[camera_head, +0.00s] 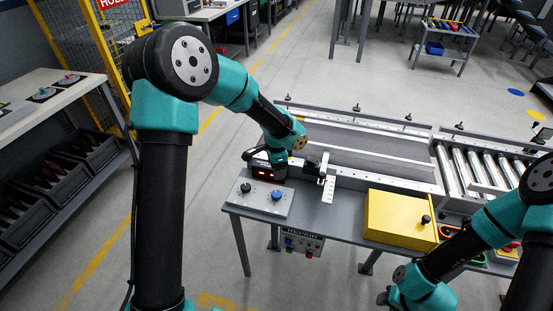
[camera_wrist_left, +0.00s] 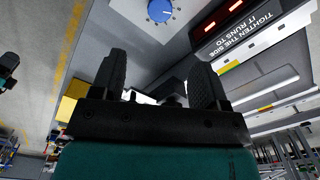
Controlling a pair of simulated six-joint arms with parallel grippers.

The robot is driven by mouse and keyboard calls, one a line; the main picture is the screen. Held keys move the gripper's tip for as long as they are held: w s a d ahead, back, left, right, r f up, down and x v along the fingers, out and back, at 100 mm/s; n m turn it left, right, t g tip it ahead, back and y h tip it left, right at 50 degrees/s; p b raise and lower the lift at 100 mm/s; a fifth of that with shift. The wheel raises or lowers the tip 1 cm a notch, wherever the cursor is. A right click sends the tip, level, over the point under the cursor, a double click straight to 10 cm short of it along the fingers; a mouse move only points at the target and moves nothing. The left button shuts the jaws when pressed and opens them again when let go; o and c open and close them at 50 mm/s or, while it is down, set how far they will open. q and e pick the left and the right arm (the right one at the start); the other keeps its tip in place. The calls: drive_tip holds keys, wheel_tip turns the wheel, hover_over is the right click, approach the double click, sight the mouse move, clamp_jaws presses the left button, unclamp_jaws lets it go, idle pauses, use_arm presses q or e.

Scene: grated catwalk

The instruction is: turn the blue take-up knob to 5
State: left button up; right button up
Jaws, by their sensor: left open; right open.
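The blue take-up knob (camera_head: 278,195) stands on a light grey panel (camera_head: 258,204) at the left end of the conveyor bench. It also shows at the top of the left wrist view (camera_wrist_left: 160,10), ringed by small dial marks. Its setting is too small to read. My left gripper (camera_wrist_left: 161,65) is open with nothing in its jaws, apart from the knob. In the head view it is hard to separate from the dark display (camera_head: 265,172) behind the panel. My right gripper (camera_head: 387,297) is open, low at the bottom right, well away from the knob.
A black knob (camera_head: 245,187) sits left of the blue one on the same panel. The red-lit display rises close behind. A yellow box (camera_head: 398,217) stands to the right, the conveyor belt (camera_head: 365,145) lies behind, and a button box (camera_head: 302,242) hangs from the front edge.

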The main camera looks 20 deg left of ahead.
use_arm(q)
drive_tip(key=shift+r, duration=1.8)
drive_tip(key=shift+f, duration=0.1)
